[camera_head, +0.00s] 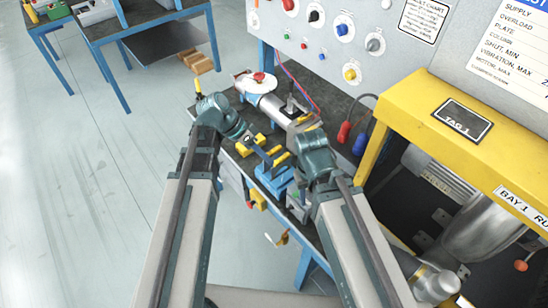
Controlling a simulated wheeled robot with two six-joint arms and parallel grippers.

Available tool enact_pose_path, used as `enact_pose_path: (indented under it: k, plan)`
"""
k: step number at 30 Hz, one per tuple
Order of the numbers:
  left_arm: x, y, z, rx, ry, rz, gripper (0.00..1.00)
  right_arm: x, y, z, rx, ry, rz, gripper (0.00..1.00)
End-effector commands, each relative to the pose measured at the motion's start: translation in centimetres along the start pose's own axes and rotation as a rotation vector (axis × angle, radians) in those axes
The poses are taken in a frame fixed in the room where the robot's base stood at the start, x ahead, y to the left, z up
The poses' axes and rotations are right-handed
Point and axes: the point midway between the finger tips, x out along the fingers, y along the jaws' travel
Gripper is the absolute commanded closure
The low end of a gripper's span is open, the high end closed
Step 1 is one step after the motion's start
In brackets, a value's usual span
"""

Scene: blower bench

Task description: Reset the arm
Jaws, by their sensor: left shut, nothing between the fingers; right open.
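My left arm reaches in over the bench, and its gripper (248,139) is at the wrist's end, pointing right and down over the bench top. It is shut with nothing seen held in it. My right arm reaches up from the lower right, and its gripper (283,160) is above the blue vise-like fixture (277,181) on the bench. It is open and appears empty. The two grippers are close together with a small gap. Yellow pieces show around both, and I cannot tell which belong to the fingers. The fingertips are small and partly hidden.
The dark bench top (233,158) carries a white cylinder with a red knob (259,79) behind the grippers. A grey control panel (320,30) stands at the back. A yellow frame (440,105) over a motor is close on the right. Open floor (85,170) lies left.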

Motion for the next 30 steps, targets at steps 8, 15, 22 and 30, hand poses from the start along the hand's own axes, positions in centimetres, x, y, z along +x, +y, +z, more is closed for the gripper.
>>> enact_pose_path:
  k: [8,15,22,30]
  plan:
    - [-1.1,0.0,0.0,-0.001,0.000,-0.001,1.00,-0.9,0.1,0.1,0.000,0.000,0.000,0.56]
    - [-1.1,0.0,0.0,-0.001,0.000,0.000,1.00,-0.8,0.1,0.1,0.000,0.000,0.000,0.56]
    - [2.5,2.0,2.1,-0.122,-0.149,-0.076,1.00,0.2,0.0,0.0,0.000,0.000,0.000,0.56]
    - [6.9,4.9,7.0,-0.410,-0.388,-0.439,1.00,2.0,-0.2,-0.1,0.001,0.000,0.000,0.56]
